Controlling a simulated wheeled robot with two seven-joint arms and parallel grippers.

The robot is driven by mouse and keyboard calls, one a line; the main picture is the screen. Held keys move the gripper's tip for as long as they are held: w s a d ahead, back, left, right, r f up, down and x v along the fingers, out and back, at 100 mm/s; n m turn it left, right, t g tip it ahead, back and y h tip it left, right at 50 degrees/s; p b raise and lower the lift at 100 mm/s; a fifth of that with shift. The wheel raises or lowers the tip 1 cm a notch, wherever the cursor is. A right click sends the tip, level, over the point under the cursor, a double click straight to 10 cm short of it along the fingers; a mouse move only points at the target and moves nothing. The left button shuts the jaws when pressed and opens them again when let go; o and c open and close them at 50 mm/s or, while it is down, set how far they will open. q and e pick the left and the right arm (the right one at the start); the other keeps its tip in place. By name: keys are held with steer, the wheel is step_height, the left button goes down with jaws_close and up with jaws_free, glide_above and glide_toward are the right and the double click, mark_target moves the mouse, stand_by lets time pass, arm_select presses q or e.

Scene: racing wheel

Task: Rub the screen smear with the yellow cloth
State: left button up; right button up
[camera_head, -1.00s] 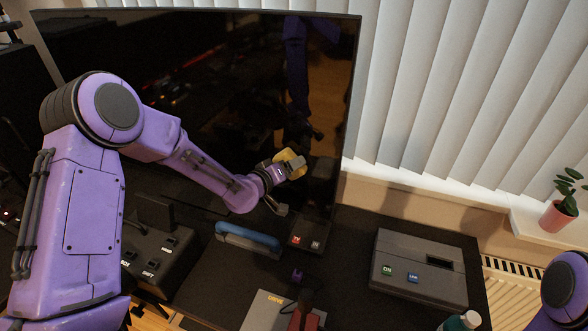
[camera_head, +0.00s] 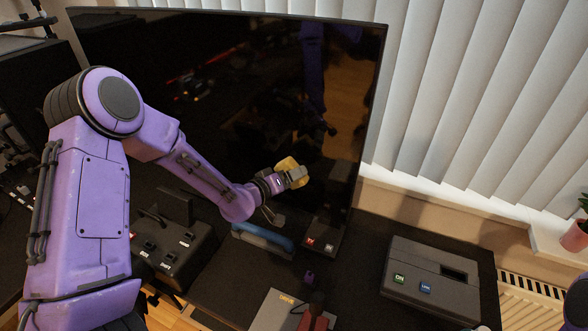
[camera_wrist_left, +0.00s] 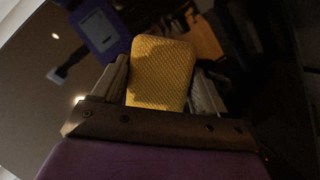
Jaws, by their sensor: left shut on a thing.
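My left gripper (camera_head: 291,178) is shut on the yellow cloth (camera_head: 287,164), in front of the lower right part of the large dark screen (camera_head: 220,105). In the left wrist view the yellow cloth (camera_wrist_left: 160,72) sits between both fingers as a textured pad, pointing away from the wrist. The screen is glossy and reflects my arm. I cannot tell whether the cloth touches the glass. No smear can be made out on the screen. My right gripper is out of view.
Below the screen are a blue-handled bar (camera_head: 263,241), a black switch box (camera_head: 172,250) and small labelled red and white buttons. A grey box with ON and LINK buttons (camera_head: 432,280) stands at the right. White blinds (camera_head: 480,100) hang behind. A potted plant (camera_head: 577,235) is at the right edge.

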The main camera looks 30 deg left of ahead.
arm_select(q)
steer(key=shift+s+d, duration=0.1)
steer(key=shift+s, duration=0.8)
steer(key=s, duration=0.3)
steer(key=shift+d+p, duration=0.1)
steer(key=shift+p, duration=0.25)
